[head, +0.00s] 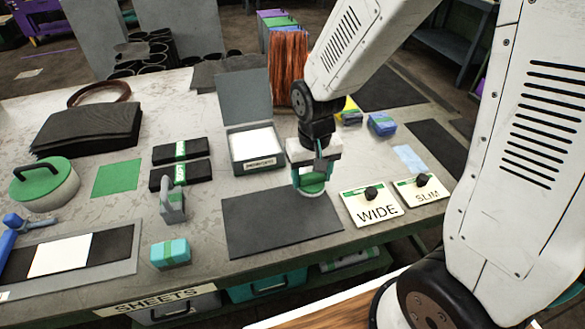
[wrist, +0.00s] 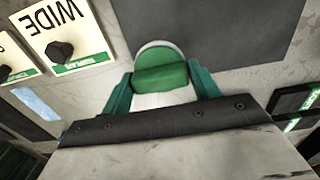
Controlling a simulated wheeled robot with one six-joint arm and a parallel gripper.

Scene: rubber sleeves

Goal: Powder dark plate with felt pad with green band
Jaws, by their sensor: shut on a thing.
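My gripper (head: 312,176) is shut on the felt pad with green band (head: 313,184), a round pad with a green top and a pale rim. In the wrist view the pad (wrist: 160,75) sits between the two teal fingers of my gripper (wrist: 162,88). The dark plate (head: 265,228) lies flat on the bench. The pad is over the plate's upper right part; whether it touches the plate I cannot tell. The plate (wrist: 225,30) fills the upper middle of the wrist view. An open grey box (head: 240,160) with white contents stands just behind the plate.
Cards marked WIDE (head: 372,210) and SLIM (head: 422,190), each with a black knob, lie right of the plate. A grey tool (head: 172,205) and a teal block (head: 171,253) are to the left. A larger green-topped round pad (head: 45,183) sits far left.

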